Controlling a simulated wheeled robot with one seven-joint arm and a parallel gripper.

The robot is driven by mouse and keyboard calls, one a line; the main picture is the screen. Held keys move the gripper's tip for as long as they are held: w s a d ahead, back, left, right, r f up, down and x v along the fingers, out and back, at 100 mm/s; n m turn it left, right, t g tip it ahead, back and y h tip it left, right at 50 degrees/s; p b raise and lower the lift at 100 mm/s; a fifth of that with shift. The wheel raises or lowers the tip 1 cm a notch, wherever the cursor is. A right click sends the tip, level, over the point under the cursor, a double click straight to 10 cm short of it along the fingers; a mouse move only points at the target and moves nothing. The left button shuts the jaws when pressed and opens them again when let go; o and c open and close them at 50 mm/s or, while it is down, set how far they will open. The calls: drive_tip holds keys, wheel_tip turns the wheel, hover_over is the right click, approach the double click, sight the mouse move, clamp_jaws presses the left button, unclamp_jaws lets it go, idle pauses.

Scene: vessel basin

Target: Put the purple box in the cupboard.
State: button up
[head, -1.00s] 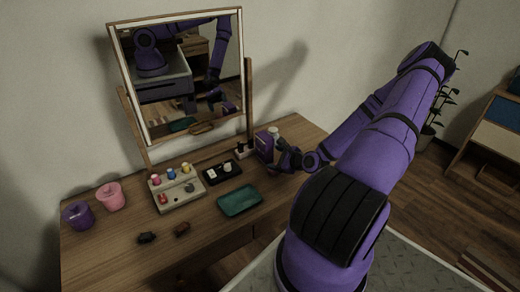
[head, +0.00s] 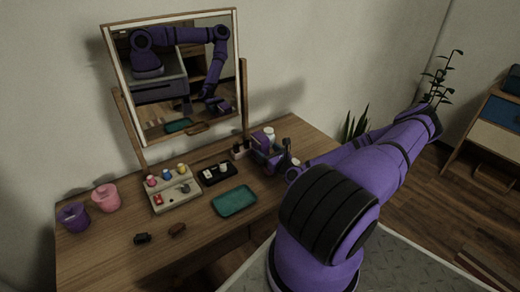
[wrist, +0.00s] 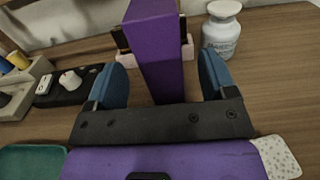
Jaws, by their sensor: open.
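The purple box (head: 261,139) stands upright on the wooden dressing table, right of the mirror's foot. In the wrist view the purple box (wrist: 158,45) rises between the two blue fingers. My gripper (wrist: 162,78) is open, with a finger on each side of the box and a visible gap on both sides. In the head view my gripper (head: 279,155) is at the box and partly covers it. A cabinet with blue and white fronts (head: 494,124) stands at the right edge, only partly in view; I cannot tell whether it is the cupboard.
A white bottle (wrist: 221,30) stands close to the box, right of my gripper in the wrist view. A black tray (head: 218,173), teal tray (head: 234,201) and rack of small bottles (head: 172,198) lie left. Pink (head: 106,198) and purple cups stand far left. A mirror (head: 178,75) rises behind.

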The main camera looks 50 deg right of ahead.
drive_tip(key=shift+x, duration=3.05)
drive_tip(key=c, duration=1.2)
drive_tip(key=shift+r, duration=0.15)
